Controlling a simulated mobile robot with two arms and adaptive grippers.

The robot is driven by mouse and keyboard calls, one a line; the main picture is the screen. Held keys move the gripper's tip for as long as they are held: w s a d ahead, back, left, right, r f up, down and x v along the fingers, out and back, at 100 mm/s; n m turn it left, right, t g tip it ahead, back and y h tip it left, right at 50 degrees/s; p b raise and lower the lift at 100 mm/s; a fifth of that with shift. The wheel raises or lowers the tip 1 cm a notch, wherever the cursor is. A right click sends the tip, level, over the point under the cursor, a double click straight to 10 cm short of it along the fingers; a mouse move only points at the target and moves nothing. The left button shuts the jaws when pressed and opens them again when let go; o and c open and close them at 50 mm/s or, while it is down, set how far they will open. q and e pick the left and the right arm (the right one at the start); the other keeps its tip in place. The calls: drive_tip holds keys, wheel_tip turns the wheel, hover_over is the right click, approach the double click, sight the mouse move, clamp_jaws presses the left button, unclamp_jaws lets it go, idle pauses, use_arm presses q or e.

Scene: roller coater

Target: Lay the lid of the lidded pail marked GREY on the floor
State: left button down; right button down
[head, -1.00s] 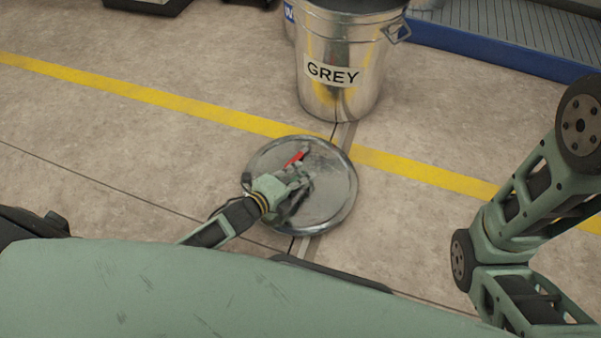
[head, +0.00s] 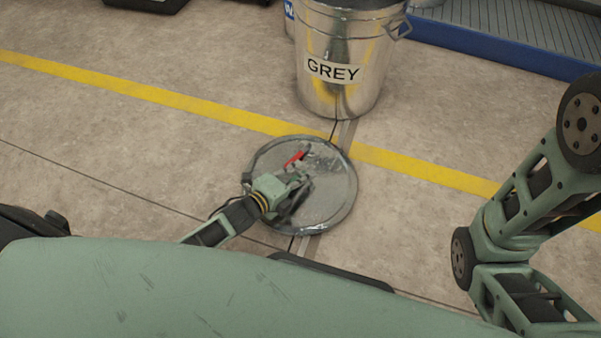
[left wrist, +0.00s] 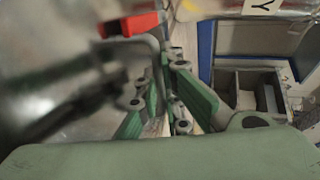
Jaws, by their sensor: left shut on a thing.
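The round metal lid (head: 332,203) is level, at or just above the floor; I cannot tell whether it touches. A red piece (head: 294,159) shows near its handle. My left gripper (head: 299,181) is over the lid, shut on its handle. In the left wrist view the handle (left wrist: 152,45) runs down to the green finger pads of my left gripper (left wrist: 165,100), beside the red piece (left wrist: 130,24). The metal pail marked GREY (head: 342,92) stands upright beyond the lid. My right gripper is out of view; only my right arm's links show.
A yellow floor line (head: 130,89) runs between the pail and the lid. A blue-edged platform (head: 500,50) is at the back right. Another container with a blue label (head: 289,10) stands partly hidden behind the pail. Bare floor lies to the left.

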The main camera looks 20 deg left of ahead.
use_arm(q)
drive_tip(key=shift+f+b, duration=0.35)
drive_tip(key=shift+f, duration=0.1)
drive_tip(key=c, duration=1.8)
unclamp_jaws()
drive_tip(key=shift+c, duration=0.2)
drive_tip(key=shift+s+f, duration=0.1)
drive_tip(key=shift+f, duration=0.05)
drive_tip(key=v, duration=1.2)
